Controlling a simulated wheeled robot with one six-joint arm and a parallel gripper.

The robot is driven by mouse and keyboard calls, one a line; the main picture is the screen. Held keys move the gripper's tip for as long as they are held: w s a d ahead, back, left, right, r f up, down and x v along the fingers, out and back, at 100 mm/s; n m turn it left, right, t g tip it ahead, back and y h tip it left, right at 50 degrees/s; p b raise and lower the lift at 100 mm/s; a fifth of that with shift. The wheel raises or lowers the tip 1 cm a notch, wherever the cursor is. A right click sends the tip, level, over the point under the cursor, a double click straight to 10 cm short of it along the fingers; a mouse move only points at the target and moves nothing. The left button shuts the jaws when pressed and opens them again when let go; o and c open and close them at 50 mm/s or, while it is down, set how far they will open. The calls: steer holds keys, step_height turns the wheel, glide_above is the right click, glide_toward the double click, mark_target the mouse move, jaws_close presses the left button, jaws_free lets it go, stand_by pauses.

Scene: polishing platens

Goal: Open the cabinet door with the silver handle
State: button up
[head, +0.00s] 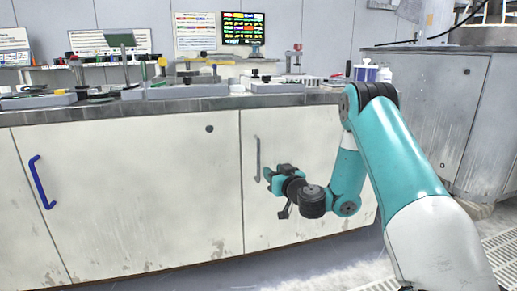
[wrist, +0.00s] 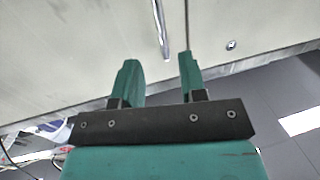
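The silver handle (head: 257,159) is a thin vertical bar near the left edge of the right-hand cabinet door (head: 300,215). The door is shut, flush with its neighbour. My gripper (head: 268,176) is in front of this door, just right of and below the handle. In the wrist view the silver handle (wrist: 161,28) lies ahead of the fingers, between their lines and beyond their tips. The two green fingers of my gripper (wrist: 160,68) are apart with nothing between them. They do not appear to touch the handle.
A left-hand cabinet door (head: 140,200) carries a blue handle (head: 41,181). The grey countertop (head: 130,108) above holds trays and tools. Another grey cabinet (head: 430,100) stands at the right. The floor (head: 300,265) in front shows free room.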

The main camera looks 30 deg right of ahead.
mark_target(259, 160)
steer(key=w+p, duration=0.1)
steer(key=w, duration=0.2)
steer(key=w+p, duration=0.2)
steer(key=w, duration=0.1)
steer(key=w+p, duration=0.2)
steer(key=w, duration=0.1)
steer(key=shift+w+d, duration=0.15)
steer(key=shift+d, duration=0.2)
steer(key=shift+w+d, duration=0.1)
steer(key=shift+w, duration=0.65)
jaws_close()
